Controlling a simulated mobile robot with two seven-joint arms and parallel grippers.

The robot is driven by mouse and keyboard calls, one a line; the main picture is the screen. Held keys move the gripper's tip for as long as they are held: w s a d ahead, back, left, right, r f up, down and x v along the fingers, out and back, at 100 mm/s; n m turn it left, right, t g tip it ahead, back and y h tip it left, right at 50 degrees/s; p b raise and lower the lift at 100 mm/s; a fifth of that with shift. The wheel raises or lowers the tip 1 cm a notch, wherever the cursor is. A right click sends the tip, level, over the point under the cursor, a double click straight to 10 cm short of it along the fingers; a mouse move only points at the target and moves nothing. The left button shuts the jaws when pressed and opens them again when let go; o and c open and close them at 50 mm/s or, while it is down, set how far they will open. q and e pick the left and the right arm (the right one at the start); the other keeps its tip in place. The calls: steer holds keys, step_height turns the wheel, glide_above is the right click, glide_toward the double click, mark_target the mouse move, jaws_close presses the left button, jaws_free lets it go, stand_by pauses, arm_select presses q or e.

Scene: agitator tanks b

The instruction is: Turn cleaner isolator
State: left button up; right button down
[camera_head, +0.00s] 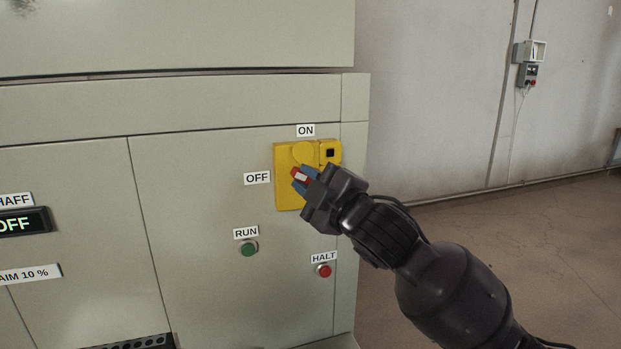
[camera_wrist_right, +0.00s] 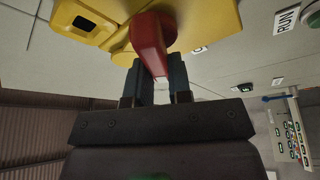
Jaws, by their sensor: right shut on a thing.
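The cleaner isolator is a yellow switch box (camera_head: 285,195) on the front of a pale green cabinet, with an ON label (camera_head: 305,130) above it and an OFF label (camera_head: 257,178) at its left. Its red handle (camera_head: 299,175) shows between the fingers of my right gripper (camera_head: 305,178). In the right wrist view the red handle (camera_wrist_right: 150,42) stands out from the yellow body (camera_wrist_right: 205,20), and the gripper (camera_wrist_right: 154,75) is shut on it. The gripper hides part of the box in the head view. My left gripper is in neither view.
Below the isolator are a green RUN button (camera_head: 249,248) and a red HALT button (camera_head: 323,270). A dark display (camera_head: 24,222) is at the far left of the cabinet (camera_head: 200,200). Open floor (camera_head: 530,240) lies to the right, with a small wall control box (camera_head: 527,75) beyond.

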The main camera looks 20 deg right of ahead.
steer(key=n+g, duration=0.1)
steer(key=n, duration=0.2)
steer(key=f+n+g, duration=0.1)
steer(key=n, duration=0.1)
steer(key=shift+a+n, duration=0.1)
steer(key=shift+n, duration=0.3)
stand_by(0.4)
steer(key=c, duration=1)
jaws_free()
steer(key=shift+c, duration=0.2)
